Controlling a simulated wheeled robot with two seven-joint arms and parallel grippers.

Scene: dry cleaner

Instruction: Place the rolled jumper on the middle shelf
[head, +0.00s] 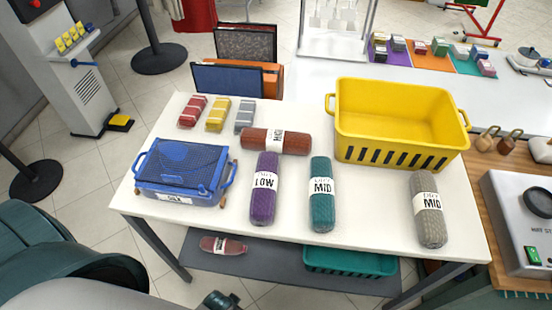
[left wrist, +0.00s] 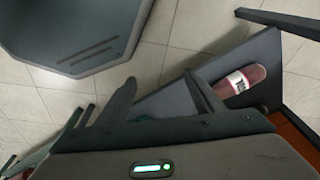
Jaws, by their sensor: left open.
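Several rolled jumpers with white labels lie on the white table (head: 390,233) in the head view. A teal one (head: 321,205) and a grey one (head: 430,222) read MID. A purple one (head: 263,207) reads LOW. A red-brown one (head: 295,142) lies crosswise behind, apparently labelled HIGH. Another reddish roll (head: 212,244) lies on the grey shelf (head: 275,264) below the table; this roll also shows in the left wrist view (left wrist: 250,75). My right gripper is out of view. I cannot identify a middle shelf.
A blue mesh basket (head: 185,172) stands at the table's left, a yellow crate (head: 400,125) at its back right. Small striped bundles (head: 217,113) lie at the back left. A teal basket (head: 350,261) sits on the under-shelf. A counter with a grey appliance (head: 520,220) adjoins at right.

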